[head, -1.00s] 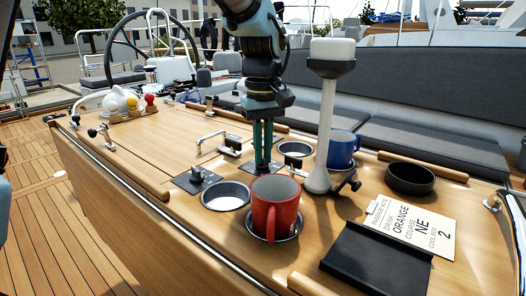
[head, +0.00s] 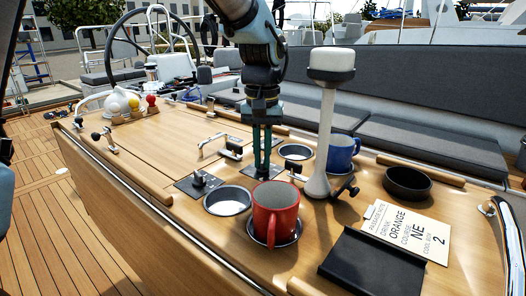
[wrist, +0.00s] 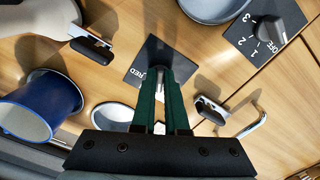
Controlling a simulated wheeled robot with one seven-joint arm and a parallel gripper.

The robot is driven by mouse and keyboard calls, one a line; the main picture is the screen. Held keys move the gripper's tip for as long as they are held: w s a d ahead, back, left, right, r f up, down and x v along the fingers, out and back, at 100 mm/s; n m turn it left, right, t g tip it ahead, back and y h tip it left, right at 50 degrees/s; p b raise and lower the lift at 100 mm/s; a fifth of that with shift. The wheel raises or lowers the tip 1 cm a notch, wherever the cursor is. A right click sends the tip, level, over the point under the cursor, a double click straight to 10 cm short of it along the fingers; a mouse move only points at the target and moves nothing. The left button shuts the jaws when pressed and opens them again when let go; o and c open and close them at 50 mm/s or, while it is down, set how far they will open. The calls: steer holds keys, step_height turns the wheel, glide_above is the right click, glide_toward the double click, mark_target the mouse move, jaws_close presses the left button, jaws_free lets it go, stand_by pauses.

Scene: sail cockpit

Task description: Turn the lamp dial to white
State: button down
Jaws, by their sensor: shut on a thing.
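The lamp dial has a dark square plate (wrist: 148,52) with the word RED printed on it, seen in the wrist view. My gripper (wrist: 161,84) points down at this plate, and its green fingers are closed on the dial's knob. The fingers hide most of the knob and part of the plate, so where the knob points cannot be read. In the head view my gripper (head: 262,166) stands at the table top behind the red mug. The white-topped lamp (head: 326,125) stands upright to its right.
A second dial (head: 199,182), marked OFF and numbers, lies just left of my gripper. A red mug (head: 275,212) stands in front. A blue mug (head: 341,151), round holders (head: 228,200), a metal handle (head: 212,141), a black bowl (head: 407,183) and a note card (head: 408,233) are around.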

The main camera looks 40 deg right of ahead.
steer(key=m+p, duration=0.1)
steer(key=m, duration=0.4)
steer(key=shift+w+p, duration=0.15)
steer(key=shift+p, duration=0.2)
steer(key=shift+m, duration=0.3)
steer(key=c, duration=0.9)
jaws_free()
steer(key=shift+c, duration=0.2)
step_height(320, 180, up, 11)
steer(key=b, duration=0.1)
steer(key=shift+f, duration=0.1)
